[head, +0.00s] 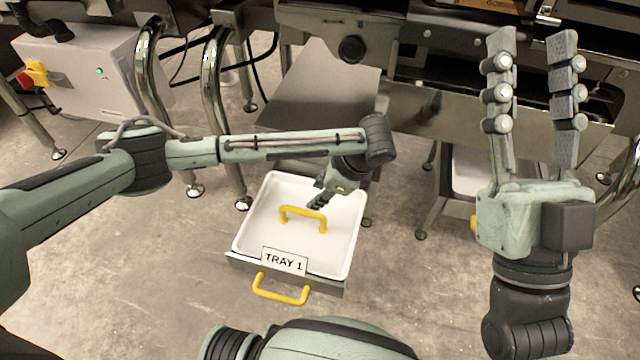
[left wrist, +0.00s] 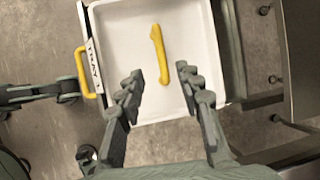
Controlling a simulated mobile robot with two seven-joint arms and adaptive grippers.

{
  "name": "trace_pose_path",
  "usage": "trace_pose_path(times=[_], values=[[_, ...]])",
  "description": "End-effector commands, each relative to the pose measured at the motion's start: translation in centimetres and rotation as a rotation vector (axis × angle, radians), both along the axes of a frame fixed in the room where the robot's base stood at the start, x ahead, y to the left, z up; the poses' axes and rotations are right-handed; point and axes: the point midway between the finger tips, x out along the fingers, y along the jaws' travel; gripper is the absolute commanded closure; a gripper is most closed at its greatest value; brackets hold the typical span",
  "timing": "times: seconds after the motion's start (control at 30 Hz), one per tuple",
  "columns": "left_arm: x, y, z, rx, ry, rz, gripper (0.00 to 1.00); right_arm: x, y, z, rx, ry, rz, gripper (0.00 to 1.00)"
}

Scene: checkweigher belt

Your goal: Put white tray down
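The white tray (head: 255,225) has a yellow handle (head: 303,217) standing up in its middle. It lies on a metal drawer or shelf with a "TRAY 1" label (head: 285,261) and a yellow front pull (head: 281,289). My left gripper (head: 322,198) is over the tray's far right part, near the handle. In the left wrist view, my left gripper (left wrist: 158,78) is open, with the tray handle (left wrist: 160,54) beyond and between its fingertips. It is not closed on the handle. My right gripper (head: 531,48) is open and empty, raised at the right with its fingers up.
The checkweigher frame (head: 460,110) runs along the back, with shiny bent tubes (head: 212,95) at left. A grey control box (head: 95,75) stands at the far left. Another white tray-like thing (head: 471,170) shows partly under the frame. Floor left of the tray is clear.

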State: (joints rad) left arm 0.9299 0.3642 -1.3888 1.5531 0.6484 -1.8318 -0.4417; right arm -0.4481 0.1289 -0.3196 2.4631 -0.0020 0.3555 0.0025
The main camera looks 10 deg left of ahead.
Motion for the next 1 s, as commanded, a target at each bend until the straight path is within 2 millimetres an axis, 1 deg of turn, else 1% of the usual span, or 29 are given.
trace_pose_path(times=[0.03,0.17,0.23,0.27,0.33,0.37,0.4,0.47,0.5,0.53,0.57,0.6,0.63,0.67,0.7,0.73,0.77,0.8,0.87,0.9,0.97,1.0], values=[[0.0,-0.2,0.4,-0.001,-0.001,-0.001,0.64,0.1,0.1,-0.1,-0.004,0.012,0.001,0.6],[-0.1,-0.4,0.5,-0.003,-0.001,-0.001,0.64,0.2,0.2,-0.3,-0.007,0.025,0.002,0.6],[-0.4,-1.3,0.1,-0.034,-0.006,-0.008,0.64,0.2,0.2,-0.3,-0.007,0.025,0.002,0.6],[-0.6,-2.1,-0.2,-0.064,-0.011,-0.014,0.64,0.3,0.2,-0.3,-0.007,0.025,0.002,0.6],[-1.5,-5.3,-1.3,-0.183,-0.031,-0.035,0.64,0.2,0.2,-0.3,-0.007,0.024,0.002,0.6],[-2.0,-7.3,-1.6,-0.257,-0.045,-0.043,0.64,0.2,0.2,-0.3,-0.007,0.024,0.002,0.6],[-2.8,-10.5,-1.9,-0.378,-0.069,-0.052,0.64,0.2,0.2,-0.3,-0.008,0.024,0.001,0.6],[-4.1,-16.0,-1.3,-0.602,-0.118,-0.053,0.64,0.2,0.2,-0.3,-0.008,0.024,0.001,0.6],[-4.9,-19.7,0.2,-0.775,-0.161,-0.04,0.64,0.2,0.1,-0.3,-0.008,0.024,0.001,0.6],[-5.3,-22.2,1.9,-0.914,-0.199,-0.022,0.64,0.2,0.1,-0.2,-0.008,0.024,0.001,0.6],[-5.6,-24.3,4.0,-1.051,-0.244,0.002,0.64,0.2,0.1,-0.2,-0.008,0.024,0.001,0.6],[-5.7,-26.2,7.2,-1.226,-0.308,0.04,0.64,0.2,0.1,-0.2,-0.008,0.024,0.001,0.6],[-5.6,-27.0,9.9,-1.351,-0.362,0.071,0.64,0.2,0.1,-0.2,-0.007,0.023,0.001,0.6],[-5.4,-27.2,12.7,-1.472,-0.421,0.106,0.64,0.2,0.1,-0.2,-0.007,0.023,0.001,0.6],[-5.1,-26.6,16.6,-1.623,-0.51,0.153,0.64,0.2,0.1,-0.2,-0.008,0.023,0.001,0.6],[-4.9,-25.6,19.4,-1.729,-0.583,0.186,0.64,0.2,0.1,-0.2,-0.008,0.023,0.001,0.6],[-4.8,-24.0,22.1,-1.826,-0.662,0.219,0.64,0.2,0.1,-0.2,-0.008,0.023,0.001,0.6],[-4.8,-21.5,25.4,-1.937,-0.769,0.253,0.64,0.2,0.1,-0.2,-0.008,0.023,0.001,0.6],[-5.3,-17.4,29.5,-2.066,-0.927,0.282,0.64,0.2,0.1,-0.2,-0.008,0.023,0.001,0.6],[-6.0,-14.6,31.8,-2.13,-1.029,0.288,0.64,0.2,0.1,-0.2,-0.007,0.023,0.001,0.6],[-7.4,-10.8,34.6,-2.202,-1.17,0.28,0.64,0.2,0.1,-0.2,-0.007,0.023,0.001,0.6],[-8.4,-8.6,36.1,-2.236,-1.251,0.267,0.64,0.2,0.1,-0.2,-0.007,0.023,0.001,0.6]])
